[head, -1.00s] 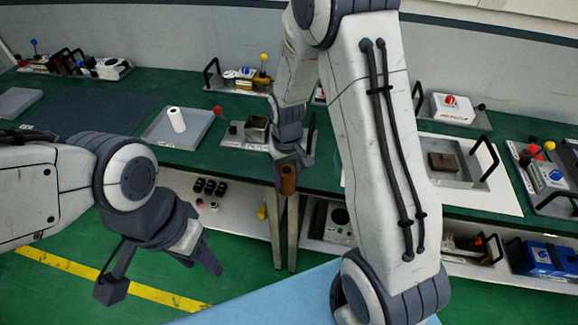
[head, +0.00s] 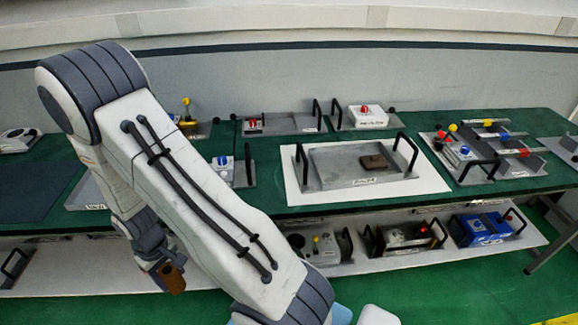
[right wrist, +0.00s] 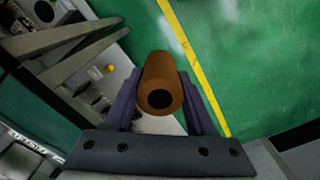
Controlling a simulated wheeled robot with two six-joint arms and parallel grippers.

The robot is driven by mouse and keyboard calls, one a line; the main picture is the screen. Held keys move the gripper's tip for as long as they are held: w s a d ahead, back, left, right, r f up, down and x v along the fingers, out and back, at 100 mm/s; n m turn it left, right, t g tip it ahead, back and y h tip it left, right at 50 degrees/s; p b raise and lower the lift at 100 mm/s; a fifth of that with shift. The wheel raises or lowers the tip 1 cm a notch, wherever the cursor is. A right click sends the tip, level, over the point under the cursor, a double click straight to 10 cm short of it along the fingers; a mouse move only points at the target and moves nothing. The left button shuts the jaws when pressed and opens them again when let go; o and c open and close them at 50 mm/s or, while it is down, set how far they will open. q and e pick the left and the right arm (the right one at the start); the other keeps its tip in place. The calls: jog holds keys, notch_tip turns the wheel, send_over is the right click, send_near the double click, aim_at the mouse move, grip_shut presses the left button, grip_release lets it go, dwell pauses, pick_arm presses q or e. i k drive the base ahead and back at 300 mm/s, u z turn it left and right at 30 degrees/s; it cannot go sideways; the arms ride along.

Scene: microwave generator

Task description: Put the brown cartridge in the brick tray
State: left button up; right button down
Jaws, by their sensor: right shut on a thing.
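My right gripper (head: 162,268) is shut on the brown cartridge (head: 173,277) at the lower left of the head view, in front of the table's front edge. In the right wrist view the cartridge (right wrist: 158,85) is a brown cylinder with a dark hole in its end, between the two fingers of the right gripper (right wrist: 160,105). The brick tray (head: 325,176) is a grey tray with black handles on a white mat, right of my right arm; a dark brown brick (head: 374,162) lies in its right part. My left gripper is not in the head view.
The green table (head: 278,208) carries several grey trays. One with coloured knobs (head: 470,150) stands right of the brick tray. Devices with handles (head: 405,238) stand on the shelf below. A dark mat (head: 35,191) lies at the left.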

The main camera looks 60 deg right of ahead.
aim_at(353, 165)
jog(key=u, duration=1.35)
jog(key=k, duration=1.8)
jog(key=z, duration=1.95)
